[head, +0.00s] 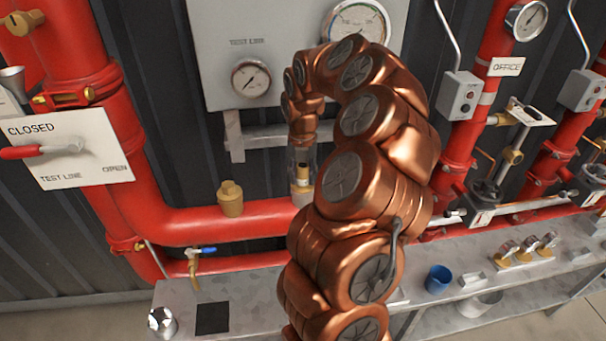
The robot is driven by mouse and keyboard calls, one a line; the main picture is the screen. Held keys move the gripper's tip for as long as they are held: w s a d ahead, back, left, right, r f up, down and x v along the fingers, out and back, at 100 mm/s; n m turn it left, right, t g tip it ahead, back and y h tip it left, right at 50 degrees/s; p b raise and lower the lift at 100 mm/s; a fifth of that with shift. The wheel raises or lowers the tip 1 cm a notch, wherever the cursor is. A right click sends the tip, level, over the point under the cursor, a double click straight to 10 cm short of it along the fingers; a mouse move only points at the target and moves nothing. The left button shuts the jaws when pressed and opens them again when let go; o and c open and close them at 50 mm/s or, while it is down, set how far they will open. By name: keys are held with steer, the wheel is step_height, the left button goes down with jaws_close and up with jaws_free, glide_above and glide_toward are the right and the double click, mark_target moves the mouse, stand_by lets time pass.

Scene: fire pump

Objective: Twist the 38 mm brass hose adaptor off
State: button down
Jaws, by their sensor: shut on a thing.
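My gripper (303,174) points down over the horizontal red pipe, below the grey gauge panel. It is shut on a brass fitting with a pale band, which I take to be the brass hose adaptor (303,186). The adaptor looks upright at a pale collar on top of the pipe; whether it is still joined there is too small to tell. My copper-coloured arm covers the pipe just to the right. A second brass fitting (231,199) stands on the same red pipe to the left, apart from my gripper.
A grey bench (260,300) runs below the pipe, with a black square (212,318), a metal cup (162,321) and a blue cup (438,278). A blue-handled tap (200,252) hangs under the pipe. The red-handled test line lever (45,150) is at left.

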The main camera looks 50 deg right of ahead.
steer(key=c, duration=0.8)
jaws_free()
